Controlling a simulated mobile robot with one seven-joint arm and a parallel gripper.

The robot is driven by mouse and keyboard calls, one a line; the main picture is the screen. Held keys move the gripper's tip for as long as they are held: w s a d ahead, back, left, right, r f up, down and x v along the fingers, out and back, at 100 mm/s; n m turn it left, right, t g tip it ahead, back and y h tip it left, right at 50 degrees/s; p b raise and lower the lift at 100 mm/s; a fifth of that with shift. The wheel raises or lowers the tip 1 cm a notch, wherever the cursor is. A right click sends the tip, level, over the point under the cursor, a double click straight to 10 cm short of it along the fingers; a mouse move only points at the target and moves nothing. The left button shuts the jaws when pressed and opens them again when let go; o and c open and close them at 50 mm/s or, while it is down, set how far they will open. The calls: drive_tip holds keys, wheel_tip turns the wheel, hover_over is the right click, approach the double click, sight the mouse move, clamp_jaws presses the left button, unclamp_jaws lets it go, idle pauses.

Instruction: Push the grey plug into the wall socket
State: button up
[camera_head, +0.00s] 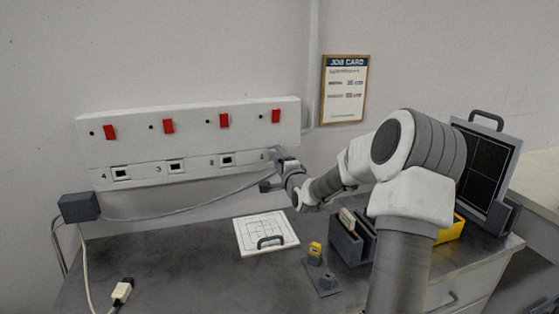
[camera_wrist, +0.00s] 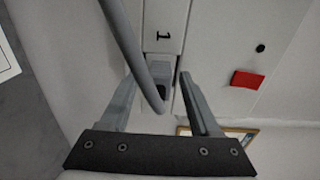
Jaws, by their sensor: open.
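My gripper (camera_head: 273,171) is at the right end of the white socket panel (camera_head: 215,178), in front of the position marked 1. In the wrist view its two fingers (camera_wrist: 156,77) are spread apart. The grey plug (camera_wrist: 158,76) shows between them as a grey block with a dark face, beside the label 1. It appears to sit at the socket, but I cannot tell how deep. A grey cable (camera_wrist: 130,42) crosses in front and curves down by the plug. In the head view the gripper largely hides plug and socket 1.
The panel carries red switches (camera_head: 168,126) above its sockets. The cable runs to a dark box (camera_head: 78,207) at left. A white plug (camera_head: 122,291), a white board with handle (camera_head: 266,226), a yellow-topped piece (camera_head: 315,250) and dark holders (camera_head: 346,244) are on the bench.

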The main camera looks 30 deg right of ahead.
drive_tip(key=v, duration=1.7)
drive_tip(key=shift+s+p, duration=0.2)
drive_tip(key=shift+p, duration=0.25)
